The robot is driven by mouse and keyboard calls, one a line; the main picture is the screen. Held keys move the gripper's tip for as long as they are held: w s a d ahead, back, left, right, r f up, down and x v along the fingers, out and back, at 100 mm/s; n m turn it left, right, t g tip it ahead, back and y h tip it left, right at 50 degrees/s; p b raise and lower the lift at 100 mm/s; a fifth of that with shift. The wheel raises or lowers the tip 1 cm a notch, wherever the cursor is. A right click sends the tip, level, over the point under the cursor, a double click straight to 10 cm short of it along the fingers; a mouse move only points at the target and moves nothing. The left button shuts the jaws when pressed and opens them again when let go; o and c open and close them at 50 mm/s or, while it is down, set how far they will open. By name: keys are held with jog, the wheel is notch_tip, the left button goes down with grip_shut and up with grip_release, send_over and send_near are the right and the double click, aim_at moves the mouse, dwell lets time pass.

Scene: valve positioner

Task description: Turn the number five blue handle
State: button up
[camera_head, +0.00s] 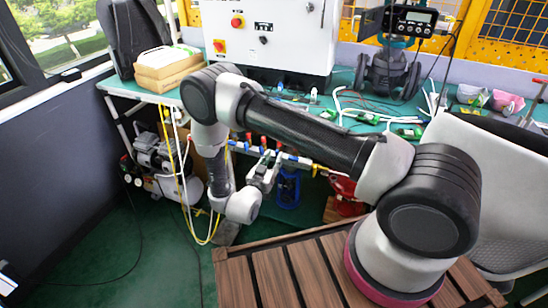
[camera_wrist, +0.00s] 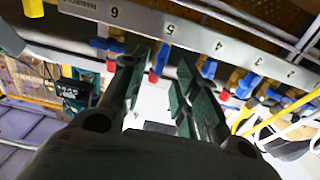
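In the wrist view, a numbered strip (camera_wrist: 200,38) runs across the top, its digits upside down. Below the digit 5 hangs the number five handle (camera_wrist: 161,59), blue with a red end at the bottom. My gripper (camera_wrist: 158,88) is open, with one dark finger on each side of this handle. The handle shows in the gap, and I cannot tell whether either finger touches it. In the head view my gripper (camera_head: 264,172) is at the valve row (camera_head: 293,157), below the table edge; the numbers cannot be read there.
The number six handle (camera_wrist: 108,45) is left of my left finger, and the number four handle (camera_wrist: 209,69) is right of my right finger. Yellow and white hoses (camera_wrist: 265,115) hang at the right. A green-topped table (camera_head: 345,122) stands above the valve row.

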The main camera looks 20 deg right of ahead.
jog(key=shift+x, duration=1.05)
grip_shut()
jog(key=n, duration=0.5)
jog(key=shift+w+a, duration=0.1)
jog(key=n, duration=0.4)
jog(key=shift+w+a+f, duration=0.1)
jog(key=shift+f, duration=0.1)
jog(key=n, duration=0.4)
jog(key=shift+a+f+n, duration=0.1)
jog(key=shift+n, duration=0.3)
jog(key=shift+f+n, duration=0.15)
jog(key=shift+n, duration=1.85)
